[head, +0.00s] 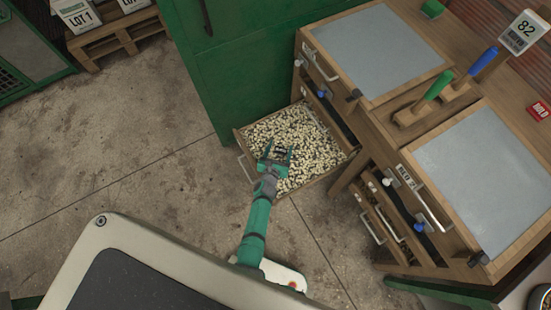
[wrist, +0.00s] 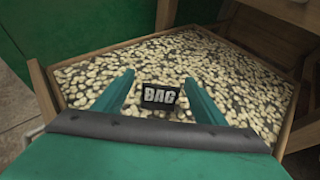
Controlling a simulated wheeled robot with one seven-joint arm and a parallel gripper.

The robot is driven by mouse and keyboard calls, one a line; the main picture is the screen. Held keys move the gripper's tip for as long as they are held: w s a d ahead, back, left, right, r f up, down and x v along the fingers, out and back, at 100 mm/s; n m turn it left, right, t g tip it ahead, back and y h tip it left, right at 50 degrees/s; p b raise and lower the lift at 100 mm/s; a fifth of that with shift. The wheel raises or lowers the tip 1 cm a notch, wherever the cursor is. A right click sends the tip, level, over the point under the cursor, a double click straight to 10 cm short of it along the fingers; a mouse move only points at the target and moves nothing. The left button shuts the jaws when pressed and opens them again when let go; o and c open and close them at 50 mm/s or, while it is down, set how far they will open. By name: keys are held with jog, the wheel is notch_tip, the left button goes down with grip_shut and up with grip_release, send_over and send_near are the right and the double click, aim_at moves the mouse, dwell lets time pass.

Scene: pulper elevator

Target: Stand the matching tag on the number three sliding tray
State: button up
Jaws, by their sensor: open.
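A wooden sliding tray (head: 322,175) full of pale beans is pulled out at the bottom of the cabinet. Its number is not readable. My gripper (head: 277,152) is over the beans, with its fingers apart. In the wrist view, a small dark tag (wrist: 160,96) with pale letters, seemingly "BAG", is between the open fingers, in front of the beans. It appears upright, facing me. I cannot tell whether either finger touches it. The tray's wooden rim (wrist: 44,92) also shows there. The tag is too small to make out in the head view.
The wooden cabinet (head: 385,125) has grey tops, further drawers and labels, one seemingly "RED 2" (head: 407,177). A green panel (head: 225,75) borders the tray. Concrete floor (head: 100,170) is clear at left.

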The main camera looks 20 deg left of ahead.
aim_at(278, 154)
jog(key=shift+v, duration=1)
jog(key=shift+s+d+r, duration=0.1)
jog(key=shift+s+r, duration=0.05)
jog(key=shift+s, duration=0.55)
jog(key=shift+d+v, duration=0.1)
jog(key=shift+v, duration=1.8)
jog(key=shift+d+v, duration=0.15)
jog(key=shift+v, duration=1.75)
jog(key=s+d+r+n+t+h, duration=0.1)
jog(key=s+d+r+n, duration=0.3)
jog(key=s+r+n, duration=0.45)
jog(key=s+d+r+n+h, duration=0.1)
jog(key=s+d+r+n, duration=0.3)
jog(key=s+r+n, duration=0.4)
jog(key=s+d+r+n, duration=0.4)
jog(key=r+n, duration=0.5)
jog(key=s+d+r+n+t, duration=0.1)
jog(key=s+d+r+n, duration=0.3)
jog(key=r+n, duration=0.5)
jog(key=shift+s, duration=0.35)
